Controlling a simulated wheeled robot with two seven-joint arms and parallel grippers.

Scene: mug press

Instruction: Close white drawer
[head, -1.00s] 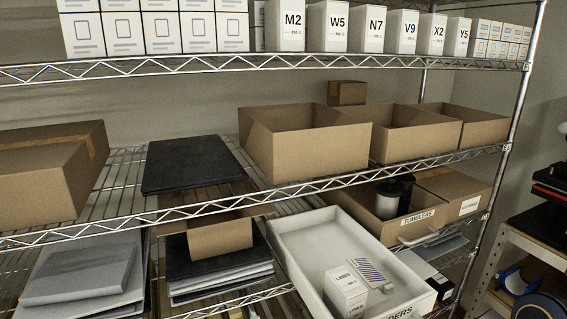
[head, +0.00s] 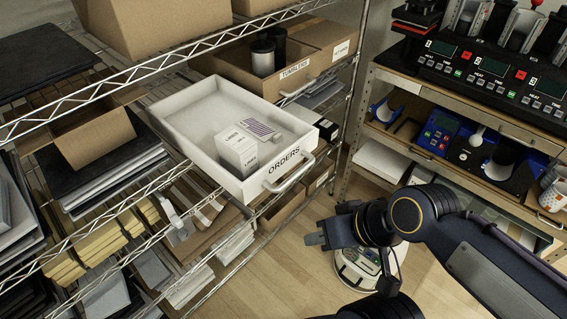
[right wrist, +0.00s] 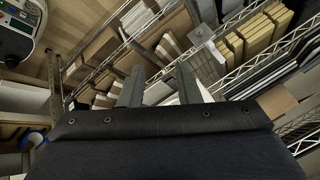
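The white drawer (head: 195,150), labelled ORDERS, is pulled out from the wire shelf in the head view. My left gripper is not in view.
An open cardboard box labelled TUMBLERS (head: 295,72) sits behind the drawer. A wire shelf post (head: 352,95) stands to its right. A bench with machines (head: 480,75) is at the right. Wood floor (head: 250,285) is clear in front of the shelf.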

